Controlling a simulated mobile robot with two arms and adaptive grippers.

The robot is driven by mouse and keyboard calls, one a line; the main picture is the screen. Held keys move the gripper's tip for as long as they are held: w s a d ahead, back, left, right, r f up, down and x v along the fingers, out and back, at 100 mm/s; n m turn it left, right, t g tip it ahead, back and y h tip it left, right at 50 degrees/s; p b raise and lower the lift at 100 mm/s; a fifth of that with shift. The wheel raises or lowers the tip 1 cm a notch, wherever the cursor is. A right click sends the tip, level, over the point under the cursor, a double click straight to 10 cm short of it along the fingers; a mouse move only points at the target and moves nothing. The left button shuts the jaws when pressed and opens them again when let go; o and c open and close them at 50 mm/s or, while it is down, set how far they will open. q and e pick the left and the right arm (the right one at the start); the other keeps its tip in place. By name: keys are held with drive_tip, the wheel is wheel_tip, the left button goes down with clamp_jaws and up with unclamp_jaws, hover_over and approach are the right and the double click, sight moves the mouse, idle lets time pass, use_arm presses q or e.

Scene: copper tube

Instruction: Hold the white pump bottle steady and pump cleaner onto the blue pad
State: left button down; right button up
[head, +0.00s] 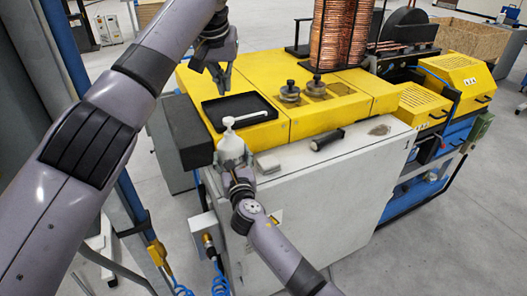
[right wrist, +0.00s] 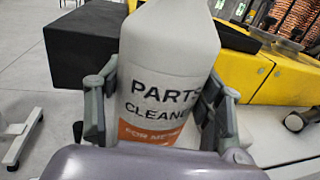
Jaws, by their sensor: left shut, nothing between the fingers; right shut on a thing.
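The white pump bottle (head: 231,147) stands upright at the near left corner of the white cabinet top, its long spout pointing right. My right gripper (head: 235,170) is shut around its body. In the right wrist view the bottle (right wrist: 170,55) fills the space between the fingers (right wrist: 160,112), with "PARTS" and an orange label band facing me. My left gripper (head: 221,92) is shut and empty, pointing down above and behind the pump head, apart from it. I cannot make out a blue pad; a small pale grey block (head: 267,163) lies right of the bottle.
A black tray (head: 262,121) sits on the yellow machine (head: 310,123) behind the bottle. A dark block (head: 190,135) stands left. A black cylindrical tool (head: 327,139) lies on the cabinet top (head: 345,158). Two metal knobs and copper coils stand farther back.

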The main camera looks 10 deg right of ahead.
idle(0.3)
drive_tip(key=o, duration=2)
